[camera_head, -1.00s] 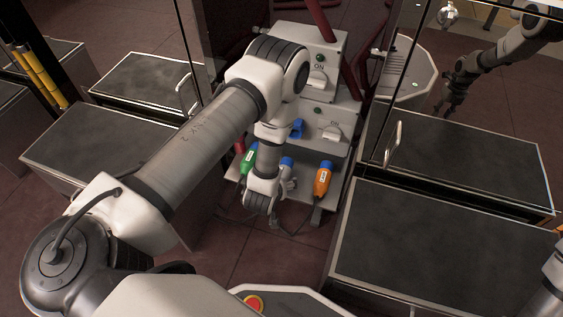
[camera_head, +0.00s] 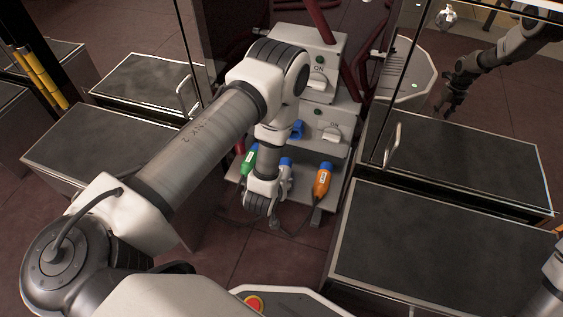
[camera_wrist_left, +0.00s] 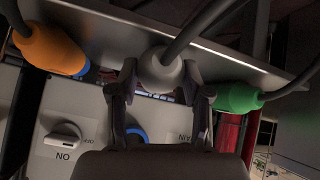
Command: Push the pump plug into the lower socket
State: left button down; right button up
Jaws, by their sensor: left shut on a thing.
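The pump plug (camera_wrist_left: 161,72), pale grey with a cable, sits between my left gripper's fingers (camera_wrist_left: 160,88) in the left wrist view. The gripper is shut on it. In the head view the plug's blue and white end (camera_head: 286,163) shows beside my wrist, while the fingers are mostly hidden. The lower socket (camera_head: 297,129) is blue, on the front of the lower pump box. It also shows as a blue ring (camera_wrist_left: 137,134) in the left wrist view, partly covered by the gripper. The plug is apart from it. My right gripper is not in view.
A green plug (camera_head: 249,161) and an orange plug (camera_head: 323,179) rest on the shelf (camera_head: 305,190) on either side of the held plug. White ON switches (camera_head: 332,134) are on the pump boxes. Dark-topped cabinets (camera_head: 440,250) flank the space, with glass panels.

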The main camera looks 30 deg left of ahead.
pick_arm(q)
jog(key=s+d+p, duration=0.1)
jog(key=s+p, duration=0.1)
jog(key=s, duration=0.4)
jog(key=shift+d, duration=0.3)
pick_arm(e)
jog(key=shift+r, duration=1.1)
pick_arm(q)
jog(key=shift+f, duration=0.1)
jog(key=r+p, duration=0.3)
jog(key=shift+w+r, duration=0.2)
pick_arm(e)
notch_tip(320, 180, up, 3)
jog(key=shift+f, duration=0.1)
